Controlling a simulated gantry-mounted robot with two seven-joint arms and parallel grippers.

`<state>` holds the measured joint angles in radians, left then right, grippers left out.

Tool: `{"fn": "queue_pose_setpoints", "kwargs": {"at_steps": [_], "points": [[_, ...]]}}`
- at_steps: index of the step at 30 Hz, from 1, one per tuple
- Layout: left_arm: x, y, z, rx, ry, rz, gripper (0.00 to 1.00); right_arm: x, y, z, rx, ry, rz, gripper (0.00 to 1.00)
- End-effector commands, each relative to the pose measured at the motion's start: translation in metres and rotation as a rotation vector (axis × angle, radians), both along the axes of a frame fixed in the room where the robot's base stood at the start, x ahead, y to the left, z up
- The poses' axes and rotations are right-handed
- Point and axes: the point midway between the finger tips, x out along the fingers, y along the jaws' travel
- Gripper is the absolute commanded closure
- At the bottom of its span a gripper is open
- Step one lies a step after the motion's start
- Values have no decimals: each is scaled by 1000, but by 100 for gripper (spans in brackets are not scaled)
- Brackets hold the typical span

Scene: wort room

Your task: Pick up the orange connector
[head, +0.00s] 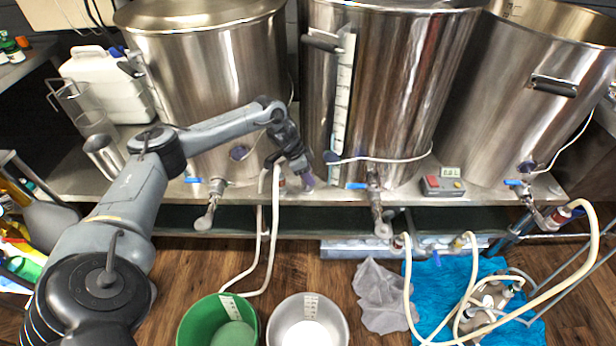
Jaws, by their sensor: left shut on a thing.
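My left gripper (294,178) is in front of the gap between the left and middle steel kettles, above the bench edge. It is shut on the orange connector (282,184) at the end of a pale hose (273,225). The connector is small here and partly hidden by the fingers, with only a reddish-orange bit showing. The hose loops down from the gripper to the floor beside the green bucket. My right gripper is not in view.
The left kettle (215,80), middle kettle (400,80) and right kettle (545,100) stand on the steel bench. Valves with blue handles, such as the left valve (211,200), jut forward. A green bucket (187,325), steel pot (340,325) and blue towel (530,325) are on the floor.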

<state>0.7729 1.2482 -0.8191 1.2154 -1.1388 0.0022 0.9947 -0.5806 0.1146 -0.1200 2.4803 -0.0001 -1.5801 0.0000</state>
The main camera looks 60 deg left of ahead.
Motion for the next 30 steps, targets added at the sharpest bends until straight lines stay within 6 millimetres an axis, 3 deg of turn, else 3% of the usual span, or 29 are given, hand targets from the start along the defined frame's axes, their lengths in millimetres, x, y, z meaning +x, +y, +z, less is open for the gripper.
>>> {"fn": "queue_pose_setpoints", "kwargs": {"at_steps": [1,18,24,30], "points": [[1,1,15,1,-5,0,92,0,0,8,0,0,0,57],[2,0,163,-1,-6,1,92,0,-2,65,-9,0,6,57],[1,0,209,1,-6,1,92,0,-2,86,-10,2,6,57],[1,0,234,1,-3,1,92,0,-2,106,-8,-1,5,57]]}}
